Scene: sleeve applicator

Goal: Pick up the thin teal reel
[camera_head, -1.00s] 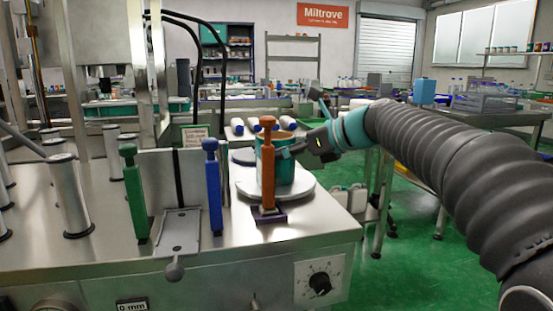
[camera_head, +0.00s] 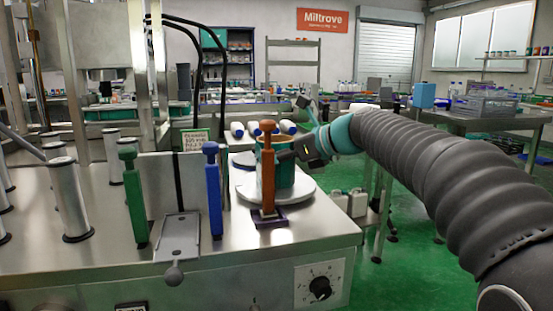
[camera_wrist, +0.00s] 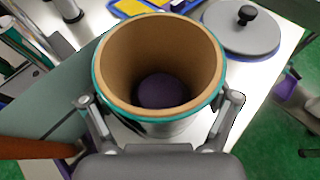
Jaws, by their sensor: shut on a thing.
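The teal reel (camera_head: 284,170) is a teal roll with a wide brown cardboard core, upright over the round white plate (camera_head: 302,191). The orange handle (camera_head: 268,172) hides part of it in the head view. In the wrist view the reel (camera_wrist: 95,78) fills the middle, and I look down into its hollow core, where a dark round shape shows at the bottom. My gripper (camera_wrist: 160,108) has one finger on each side of the reel, shut on its wall. I cannot tell whether the reel touches the plate.
Green (camera_head: 134,198) and blue (camera_head: 213,190) upright handles stand left of the orange one. Metal rollers (camera_head: 68,200) stand at the far left. White rolls (camera_head: 254,129) lie behind the reel. A grey disc with a black knob (camera_wrist: 240,28) lies beyond the reel.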

